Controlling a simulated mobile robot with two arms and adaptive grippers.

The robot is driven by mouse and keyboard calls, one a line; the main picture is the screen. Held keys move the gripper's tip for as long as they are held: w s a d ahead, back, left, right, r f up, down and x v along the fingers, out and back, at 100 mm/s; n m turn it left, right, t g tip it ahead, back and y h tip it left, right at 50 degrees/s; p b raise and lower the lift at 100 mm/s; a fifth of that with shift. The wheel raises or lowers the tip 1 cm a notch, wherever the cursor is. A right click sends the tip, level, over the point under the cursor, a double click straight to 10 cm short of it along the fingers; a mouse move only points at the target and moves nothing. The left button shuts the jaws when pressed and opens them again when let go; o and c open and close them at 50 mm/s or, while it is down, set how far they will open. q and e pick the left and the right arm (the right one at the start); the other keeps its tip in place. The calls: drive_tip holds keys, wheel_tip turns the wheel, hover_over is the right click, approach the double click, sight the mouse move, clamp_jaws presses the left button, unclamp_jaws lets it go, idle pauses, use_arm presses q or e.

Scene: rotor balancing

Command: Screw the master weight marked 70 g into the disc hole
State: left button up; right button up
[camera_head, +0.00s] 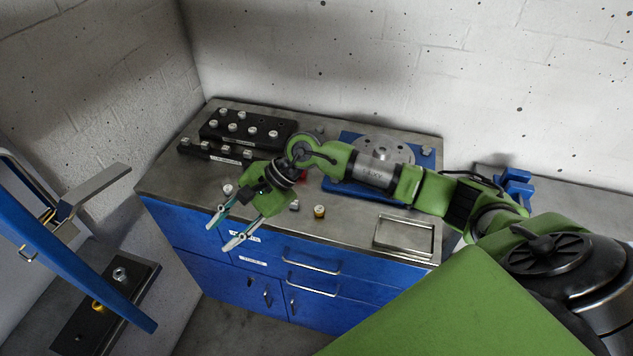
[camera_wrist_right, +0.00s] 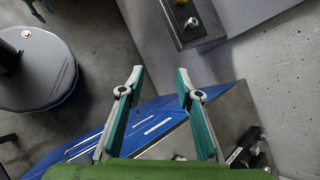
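The grey disc (camera_head: 383,147) lies on a blue base at the back right of the bench, partly behind my right arm. Several silver weights (camera_head: 232,127) stand in a black stepped rack at the back left. A silver weight (camera_head: 228,188), another (camera_head: 294,205) and a brass one (camera_head: 319,211) stand loose near the front edge. No 70 g marking is legible. My right gripper (camera_head: 228,229) is open and empty, beyond the bench's front edge; it also shows in the wrist view (camera_wrist_right: 160,82). A small green and dark shape at that view's upper left may be my left gripper; its fingers are unclear.
A shallow metal tray (camera_head: 404,251) sits at the bench's front right. A black holder (camera_head: 102,308) with a silver and a brass piece is at lower left, partly behind a blue and grey frame (camera_head: 75,265). Blue drawers with handles (camera_head: 313,270) face the front.

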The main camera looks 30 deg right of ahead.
drive_tip(key=w+d+f+n+g+h, duration=0.1)
drive_tip(key=d+h, duration=0.2)
drive_tip(key=d, duration=0.3)
drive_tip(key=d+f+n+h, duration=0.2)
drive_tip(key=d, duration=0.5)
drive_tip(key=r+n+h, duration=0.1)
drive_tip(key=h, duration=0.3)
hover_over(319, 209)
drive_tip(key=shift+r+g, duration=0.15)
drive_tip(key=shift+g, duration=0.25)
drive_tip(key=shift+d, duration=0.15)
drive_tip(key=shift+f, duration=0.6)
wheel_tip(319, 209, down, 6)
drive_tip(key=b, duration=0.4)
drive_tip(key=shift+r, duration=0.15)
drive_tip(key=shift+f+b, duration=0.55)
drive_tip(key=shift+b, duration=0.15)
